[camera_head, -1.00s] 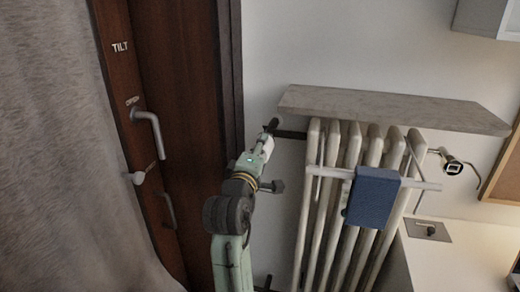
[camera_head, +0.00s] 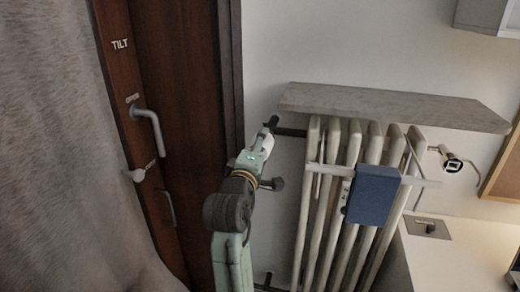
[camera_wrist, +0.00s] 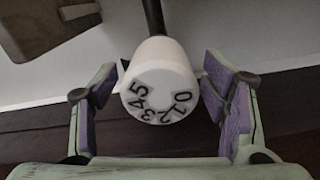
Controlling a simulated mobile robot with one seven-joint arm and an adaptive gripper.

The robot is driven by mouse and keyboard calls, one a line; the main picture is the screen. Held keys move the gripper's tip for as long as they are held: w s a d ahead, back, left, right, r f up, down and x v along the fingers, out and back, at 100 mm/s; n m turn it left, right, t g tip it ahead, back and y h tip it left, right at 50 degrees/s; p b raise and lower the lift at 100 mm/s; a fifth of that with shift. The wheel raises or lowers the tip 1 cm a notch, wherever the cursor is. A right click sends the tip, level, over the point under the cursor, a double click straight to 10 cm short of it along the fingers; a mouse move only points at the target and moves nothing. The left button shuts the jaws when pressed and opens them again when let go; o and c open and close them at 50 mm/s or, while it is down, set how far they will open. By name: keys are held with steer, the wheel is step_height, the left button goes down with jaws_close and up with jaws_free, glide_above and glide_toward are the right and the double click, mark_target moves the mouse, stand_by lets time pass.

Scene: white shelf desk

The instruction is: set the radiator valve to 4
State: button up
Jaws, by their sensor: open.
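The radiator valve is a white round knob (camera_wrist: 158,62) in the middle of the wrist view, on a dark stem. Its face shows numbers from 0 to 5, with 5 and 4 at the left, 3 and 2 at the bottom, 1 and 0 at the right. I cannot make out a pointer mark. My gripper (camera_wrist: 161,80) is open, with one purple-padded finger on each side of the knob and a visible gap at both sides. In the head view my gripper (camera_head: 262,141) is at the dark pipe left of the radiator; the knob is hard to tell apart there.
The white radiator (camera_head: 336,215) stands right of my gripper, under a stone sill (camera_head: 392,106). A blue box (camera_head: 373,195) hangs on its front rail. A brown window frame (camera_head: 190,130) with handles and a grey curtain (camera_head: 60,160) are at the left.

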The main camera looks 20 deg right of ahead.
steer(key=v, duration=0.7)
steer(key=shift+s+a, duration=0.15)
steer(key=shift+s, duration=0.05)
